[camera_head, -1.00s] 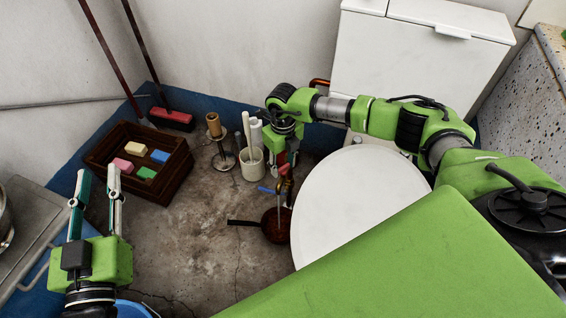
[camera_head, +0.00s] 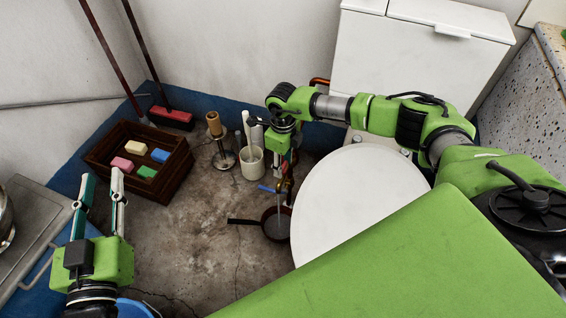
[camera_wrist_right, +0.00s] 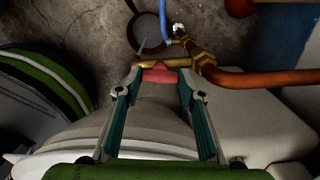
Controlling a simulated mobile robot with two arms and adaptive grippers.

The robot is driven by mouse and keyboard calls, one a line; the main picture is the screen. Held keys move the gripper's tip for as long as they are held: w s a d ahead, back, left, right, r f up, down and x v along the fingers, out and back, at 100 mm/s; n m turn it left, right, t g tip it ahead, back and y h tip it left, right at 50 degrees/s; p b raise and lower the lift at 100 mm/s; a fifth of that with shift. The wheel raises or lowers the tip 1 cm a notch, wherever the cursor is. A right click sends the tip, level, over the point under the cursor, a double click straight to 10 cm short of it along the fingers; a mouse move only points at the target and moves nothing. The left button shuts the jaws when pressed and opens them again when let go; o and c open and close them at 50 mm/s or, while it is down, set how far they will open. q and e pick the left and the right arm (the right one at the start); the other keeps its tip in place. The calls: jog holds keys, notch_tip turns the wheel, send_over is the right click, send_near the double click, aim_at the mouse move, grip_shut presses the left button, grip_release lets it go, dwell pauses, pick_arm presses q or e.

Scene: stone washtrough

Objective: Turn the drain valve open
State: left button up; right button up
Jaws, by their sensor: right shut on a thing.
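The drain valve has a brass body (camera_wrist_right: 205,60) and a red handle (camera_wrist_right: 160,75), joined to a copper pipe (camera_wrist_right: 255,79). My right gripper (camera_wrist_right: 161,78) is shut on the red handle, with a fingertip at either end of it. In the head view the brass valve (camera_head: 286,186) shows below my right gripper, whose fingers mostly hide the handle. A dark pan (camera_head: 277,224) lies on the floor under the valve; a thin pale streak runs down toward it and its inside looks grey. My left gripper (camera_head: 98,188) is open and empty at the left.
A round white lid (camera_head: 358,205) and a white appliance (camera_head: 410,70) are close to my right arm. A wooden crate (camera_head: 180,178) with coloured blocks, a candlestick-like stand (camera_head: 222,150) and a white cup (camera_head: 252,165) stand behind. The concrete floor (camera_head: 190,240) in the middle is clear.

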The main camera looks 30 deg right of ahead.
jog(key=o, duration=1.1)
jog(key=shift+r, duration=0.15)
notch_tip(320, 180, up, 12)
jog(key=shift+f, duration=0.1)
